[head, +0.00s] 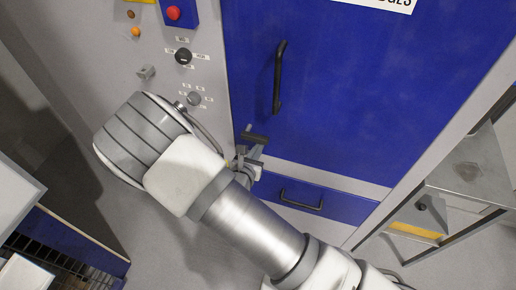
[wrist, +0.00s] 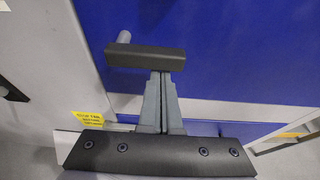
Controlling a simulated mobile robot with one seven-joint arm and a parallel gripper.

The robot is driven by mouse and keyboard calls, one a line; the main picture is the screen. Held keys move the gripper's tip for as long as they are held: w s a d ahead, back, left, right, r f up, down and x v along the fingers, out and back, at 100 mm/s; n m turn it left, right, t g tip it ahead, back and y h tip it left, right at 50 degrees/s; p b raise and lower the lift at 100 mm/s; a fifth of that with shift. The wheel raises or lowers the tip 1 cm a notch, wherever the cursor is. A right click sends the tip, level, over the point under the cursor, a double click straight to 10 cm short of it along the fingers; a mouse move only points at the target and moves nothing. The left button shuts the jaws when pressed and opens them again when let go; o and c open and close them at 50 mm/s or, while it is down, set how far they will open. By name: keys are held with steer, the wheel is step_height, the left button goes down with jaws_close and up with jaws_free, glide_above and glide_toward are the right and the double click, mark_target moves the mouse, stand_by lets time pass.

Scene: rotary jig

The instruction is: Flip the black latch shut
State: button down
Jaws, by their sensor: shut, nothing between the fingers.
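The black latch (head: 255,136) sits at the left edge of the blue door, low down, beside the grey panel. In the wrist view it is a short black bar (wrist: 145,56) lying nearly level, with a grey round post behind its left end. My gripper (head: 250,158) is just below the latch in the head view, partly hidden by my arm. In the wrist view my gripper's fingers (wrist: 160,78) are together and empty. Their tips reach the bar's lower edge, under its right half. I cannot tell whether they touch it.
The blue door (head: 345,85) has a long black handle (head: 279,77). A blue drawer (head: 325,200) with a black handle is below. Knobs and a red button (head: 174,13) are on the grey panel to the left. A grey stand (head: 465,180) is at the right.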

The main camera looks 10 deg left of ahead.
mark_target(257, 140)
steer(key=shift+r+n+h+p, duration=0.3)
steer(key=shift+r+n+p, duration=0.1)
steer(key=shift+p, duration=0.1)
steer(key=shift+d+r+n+h+p, duration=0.1)
steer(key=shift+r+n+h+p, duration=0.6)
steer(key=shift+n+p, duration=0.45)
steer(key=r+n+h, duration=0.1)
steer(key=r+n+p, duration=0.1)
steer(key=n, duration=0.1)
steer(key=shift+a+n+h, duration=0.25)
steer(key=shift+h, duration=0.15)
steer(key=shift+a+r+n+t+h+p, duration=0.2)
steer(key=shift+r+n, duration=0.05)
steer(key=shift+n, duration=0.3)
steer(key=shift+a+r+n+t+h+p, duration=0.15)
steer(key=shift+r+n+t+h+p, duration=0.1)
steer(key=shift+n, duration=0.3)
steer(key=n, duration=0.1)
steer(key=a+r+n+t+h, duration=0.1)
steer(key=n, duration=0.1)
steer(key=shift+w+a, duration=0.1)
steer(key=shift+a, duration=0.1)
steer(key=shift+a+r+n, duration=0.2)
steer(key=shift+a+n, duration=0.05)
steer(key=shift+n, duration=0.45)
steer(key=shift+a+r, duration=0.1)
steer(key=shift+a, duration=0.15)
